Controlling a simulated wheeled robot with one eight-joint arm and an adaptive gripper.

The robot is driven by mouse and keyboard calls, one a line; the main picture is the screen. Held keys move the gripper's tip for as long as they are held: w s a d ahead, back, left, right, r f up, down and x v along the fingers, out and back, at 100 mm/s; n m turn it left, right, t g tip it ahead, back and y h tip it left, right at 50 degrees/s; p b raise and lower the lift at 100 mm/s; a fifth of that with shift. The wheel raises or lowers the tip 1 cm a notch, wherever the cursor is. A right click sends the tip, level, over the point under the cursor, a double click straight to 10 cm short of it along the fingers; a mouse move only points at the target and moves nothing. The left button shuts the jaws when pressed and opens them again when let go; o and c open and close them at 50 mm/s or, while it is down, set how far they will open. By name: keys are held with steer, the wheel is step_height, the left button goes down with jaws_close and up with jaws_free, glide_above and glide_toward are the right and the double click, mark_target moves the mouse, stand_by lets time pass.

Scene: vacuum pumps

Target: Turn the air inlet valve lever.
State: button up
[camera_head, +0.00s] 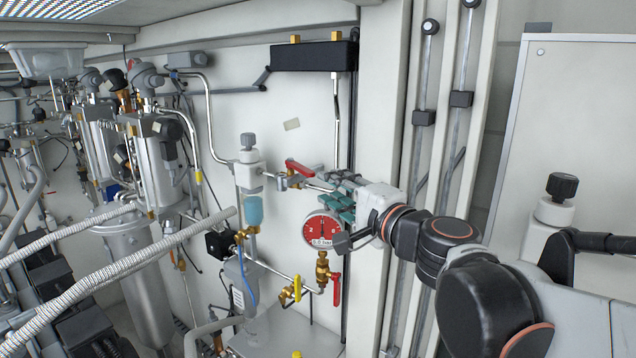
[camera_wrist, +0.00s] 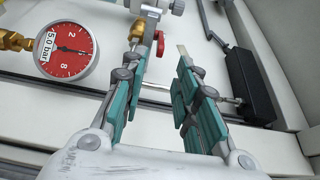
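A red lever (camera_head: 300,167) sits on a valve in the thin metal pipe on the white wall panel, left of my gripper in the head view. The task's air inlet valve lever appears to be this one. My gripper (camera_head: 335,183) has teal finger pads and also shows in the wrist view (camera_wrist: 168,42). Its two fingers are spread, with nothing held between them. The fingertips are close to the lever; I cannot tell whether they touch it.
A red pressure gauge (camera_head: 322,231) hangs just below my gripper. Below it are another red lever (camera_head: 336,290) and a yellow lever (camera_head: 297,287). A black box (camera_head: 313,56) is mounted above. Pumps and ribbed hoses (camera_head: 110,265) crowd the left.

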mark_target(313, 174)
steer(key=shift+v, duration=1.1)
steer(key=shift+o, duration=0.3)
steer(key=shift+o, duration=0.9)
steer(key=w+a+m+p, duration=0.1)
steer(key=w+m, duration=0.2)
steer(key=m, duration=0.3)
steer(key=w+a+m+p, duration=0.1)
steer(key=w+a+m, duration=0.1)
steer(key=m, duration=0.4)
steer(key=w+a+m+p, duration=0.1)
steer(key=w+a+m, duration=0.1)
steer(key=m, duration=0.4)
steer(key=shift+w+r, duration=0.15)
steer(key=shift+w, duration=0.65)
jaws_close()
